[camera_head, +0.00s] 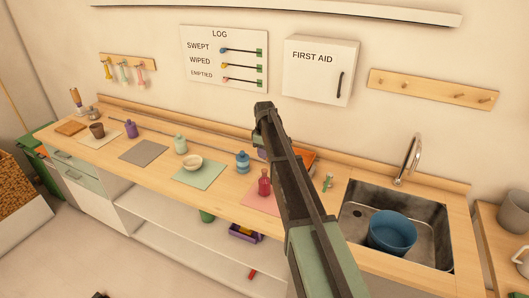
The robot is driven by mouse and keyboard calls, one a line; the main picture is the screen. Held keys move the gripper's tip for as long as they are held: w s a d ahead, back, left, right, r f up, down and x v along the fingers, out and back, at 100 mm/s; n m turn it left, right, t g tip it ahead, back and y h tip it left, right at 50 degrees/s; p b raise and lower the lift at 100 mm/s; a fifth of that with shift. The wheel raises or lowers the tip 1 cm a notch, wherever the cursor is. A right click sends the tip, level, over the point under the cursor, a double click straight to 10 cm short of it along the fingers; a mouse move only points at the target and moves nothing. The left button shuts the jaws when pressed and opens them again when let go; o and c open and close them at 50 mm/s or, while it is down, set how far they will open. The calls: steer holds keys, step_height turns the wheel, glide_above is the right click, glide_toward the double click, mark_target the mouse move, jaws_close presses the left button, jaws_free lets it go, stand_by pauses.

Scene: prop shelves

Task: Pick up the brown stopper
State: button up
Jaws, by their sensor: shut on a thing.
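I cannot make out a brown stopper in the head view. Small bottles with stopper-like tops stand along the wooden counter (140,135): a purple one (131,129), a pale green one (181,146), a blue one (242,163) and a dark pink one (264,184). My arm reaches up across the right half of the counter. Its jaws are hidden behind my own arm links, so I cannot see what is between them. My arm also hides part of the counter right of the pink bottle.
The sink (425,240) with a blue bucket (392,231) and a tap (411,157) are at right. A bowl (192,163) sits on a green mat (207,182). An orange tray (306,157) lies behind my arm. A first aid box (318,72) hangs above.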

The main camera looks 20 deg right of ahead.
step_height(320, 180, up, 13)
steer(key=p, duration=1)
steer(key=shift+f, duration=0.15)
